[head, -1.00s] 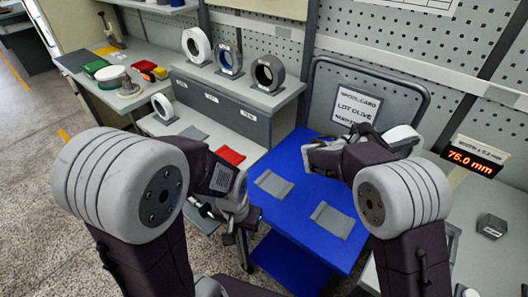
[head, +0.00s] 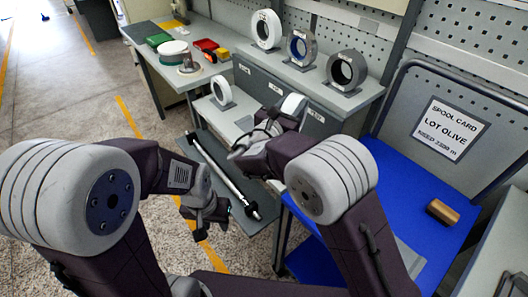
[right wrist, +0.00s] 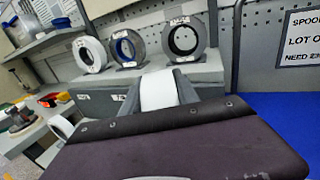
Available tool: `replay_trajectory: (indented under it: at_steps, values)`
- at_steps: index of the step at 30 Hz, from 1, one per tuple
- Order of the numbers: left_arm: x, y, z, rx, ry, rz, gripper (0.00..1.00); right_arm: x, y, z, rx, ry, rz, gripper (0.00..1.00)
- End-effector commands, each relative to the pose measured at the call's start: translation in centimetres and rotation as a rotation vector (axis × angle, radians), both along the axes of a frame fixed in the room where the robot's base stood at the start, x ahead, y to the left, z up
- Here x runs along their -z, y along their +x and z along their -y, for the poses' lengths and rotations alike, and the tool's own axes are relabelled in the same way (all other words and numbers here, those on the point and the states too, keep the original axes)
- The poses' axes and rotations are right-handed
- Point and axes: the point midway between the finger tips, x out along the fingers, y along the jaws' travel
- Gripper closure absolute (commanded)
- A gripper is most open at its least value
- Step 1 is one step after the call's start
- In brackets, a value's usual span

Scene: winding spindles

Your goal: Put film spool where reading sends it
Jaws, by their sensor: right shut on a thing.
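My right gripper (head: 272,124) is shut on a white film spool (head: 293,106), held in front of the grey shelf unit. In the right wrist view the film spool (right wrist: 158,90) sits between the two grey fingers. On the shelf (head: 300,76) stand a white spool (head: 266,14), a blue-cored grey spool (head: 290,45) and a dark grey spool (head: 334,70). Small labels on the shelf front are too small to read. A spool card (head: 452,130) reads "LOT OLIVE". The reading display is out of view. My left gripper (head: 204,210) is low at the centre-left; its jaws are unclear.
A small white spool (head: 215,91) stands on the lower bench. A rod with black ends (head: 220,172) lies below it.

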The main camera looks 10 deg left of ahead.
Motion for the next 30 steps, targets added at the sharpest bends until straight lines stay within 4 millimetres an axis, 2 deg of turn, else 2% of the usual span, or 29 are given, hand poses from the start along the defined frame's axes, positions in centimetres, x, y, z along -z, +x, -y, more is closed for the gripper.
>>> replay_trajectory:
  at_steps: [8, 15, 23, 28, 30]
  values:
    - [0.2, 0.0, 0.0, 0.0, 0.0, 0.0, 0.64, 0.5, 0.0, -0.6, -0.019, -0.001, -0.002, 1.0]
    - [1.3, 0.0, 0.0, 0.0, 0.0, 0.0, 0.64, 5.5, 0.0, -0.5, -0.018, -0.004, -0.003, 1.0]
    - [1.4, 0.0, 0.0, 0.0, 0.0, 0.0, 0.64, 6.8, 0.0, -0.5, -0.017, -0.002, -0.001, 1.0]
    - [2.1, 0.0, 0.0, 0.0, 0.0, 0.0, 0.64, 9.6, 0.0, -0.5, -0.018, -0.003, -0.003, 1.0]
    - [2.1, 0.0, 0.0, 0.0, 0.0, 0.0, 0.64, 10.2, 0.0, -0.5, -0.018, -0.002, -0.001, 1.0]
